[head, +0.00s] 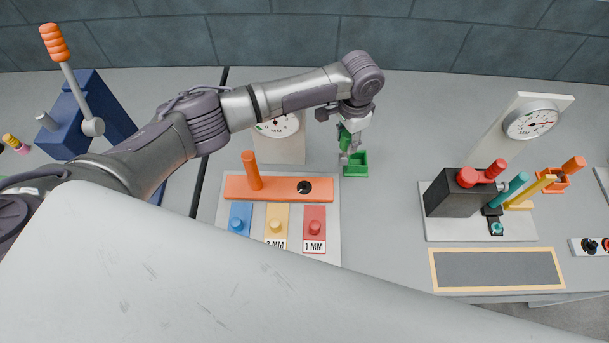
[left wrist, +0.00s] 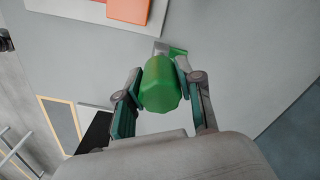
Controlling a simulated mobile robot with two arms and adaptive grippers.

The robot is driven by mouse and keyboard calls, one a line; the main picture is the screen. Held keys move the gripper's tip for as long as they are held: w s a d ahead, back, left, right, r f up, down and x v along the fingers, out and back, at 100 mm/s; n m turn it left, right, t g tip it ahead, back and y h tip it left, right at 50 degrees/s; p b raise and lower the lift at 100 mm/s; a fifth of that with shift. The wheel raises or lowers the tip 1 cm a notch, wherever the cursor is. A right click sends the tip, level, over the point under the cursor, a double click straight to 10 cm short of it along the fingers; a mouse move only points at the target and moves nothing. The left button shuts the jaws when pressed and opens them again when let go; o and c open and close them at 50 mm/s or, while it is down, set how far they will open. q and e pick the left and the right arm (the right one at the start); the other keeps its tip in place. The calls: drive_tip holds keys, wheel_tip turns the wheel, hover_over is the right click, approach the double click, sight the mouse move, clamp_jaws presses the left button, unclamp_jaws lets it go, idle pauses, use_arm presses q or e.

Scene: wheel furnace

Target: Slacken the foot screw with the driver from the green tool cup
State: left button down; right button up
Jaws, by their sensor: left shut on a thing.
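My left gripper (head: 346,154) is shut on the green handle of the driver (head: 344,137), right at the green tool cup (head: 357,170). In the left wrist view the faceted green handle (left wrist: 160,86) sits between the two fingers (left wrist: 160,105), with a green edge of the cup (left wrist: 178,52) just beyond it. Whether the driver's tip is inside the cup is hidden. A dark round slotted piece (head: 305,187) is on the orange bar, and a small teal screw-like piece (head: 497,228) is at the black block's foot. I cannot tell which is the foot screw. My right gripper is out of view.
The orange bar (head: 280,190) has an upright peg, with blue, yellow and red blocks in front. A dial gauge (head: 280,126) stands behind it. At right are a black block (head: 448,195) with levers, another dial (head: 531,120) and an empty framed mat (head: 497,270). Bench between is clear.

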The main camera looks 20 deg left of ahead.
use_arm(q)
drive_tip(key=s+a, duration=0.8)
drive_tip(key=s, duration=0.1)
idle(0.7)
drive_tip(key=shift+s+a+r, duration=0.1)
idle(0.7)
drive_tip(key=shift+f+b, duration=0.3)
drive_tip(key=shift+f, duration=0.65)
drive_tip(key=shift+f, duration=0.6)
drive_tip(key=c, duration=0.7)
unclamp_jaws()
